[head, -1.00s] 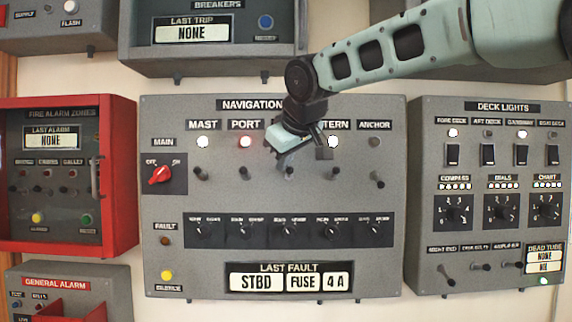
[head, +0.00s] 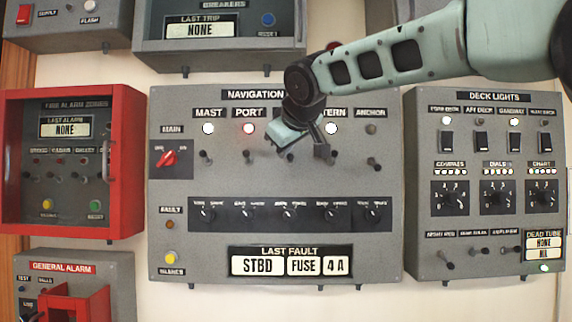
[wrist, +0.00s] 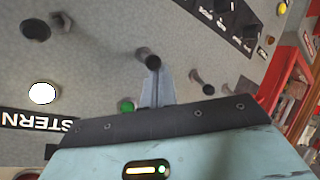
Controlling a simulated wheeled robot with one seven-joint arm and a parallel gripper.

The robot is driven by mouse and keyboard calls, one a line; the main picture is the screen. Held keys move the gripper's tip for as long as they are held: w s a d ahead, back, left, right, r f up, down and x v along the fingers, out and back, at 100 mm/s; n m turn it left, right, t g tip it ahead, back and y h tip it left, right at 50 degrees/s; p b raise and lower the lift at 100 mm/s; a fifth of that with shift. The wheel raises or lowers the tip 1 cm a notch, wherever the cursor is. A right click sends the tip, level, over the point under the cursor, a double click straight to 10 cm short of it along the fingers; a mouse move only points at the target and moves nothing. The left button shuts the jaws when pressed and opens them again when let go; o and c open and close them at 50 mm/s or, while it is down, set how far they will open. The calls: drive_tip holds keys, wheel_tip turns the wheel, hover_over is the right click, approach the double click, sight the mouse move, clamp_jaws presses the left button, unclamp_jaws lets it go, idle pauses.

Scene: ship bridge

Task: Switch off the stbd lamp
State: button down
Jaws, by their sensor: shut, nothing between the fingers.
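The navigation panel (head: 375,225) fills the middle of the head view. Its stbd column, between PORT and STERN, is largely covered by my gripper (head: 281,149), which hides the stbd label and lamp there. In the wrist view the stbd lamp (wrist: 127,105) is a green dome beside my fingers; whether it is lit I cannot tell. The stbd toggle switch (wrist: 148,58) is a dark lever just beyond the fingertips of my gripper (wrist: 158,80). The fingers are shut and empty, very close to the lever; contact is unclear.
The port toggle (head: 249,157) and stern toggle (head: 331,157) flank the stbd column. The stern lamp (wrist: 42,93) glows white and the port lamp (head: 248,128) red. A red fire alarm box (head: 125,165) stands left, the deck lights panel (head: 420,185) right.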

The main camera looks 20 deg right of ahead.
drive_tip(key=t+b, duration=0.1)
drive_tip(key=b, duration=0.2)
drive_tip(key=f+t+b, duration=0.1)
drive_tip(key=b, duration=0.1)
drive_tip(key=shift+s+b, duration=0.2)
drive_tip(key=shift+b, duration=0.2)
drive_tip(key=shift+r, duration=0.15)
drive_tip(key=shift+r+p, duration=0.6)
drive_tip(key=shift+r, duration=0.05)
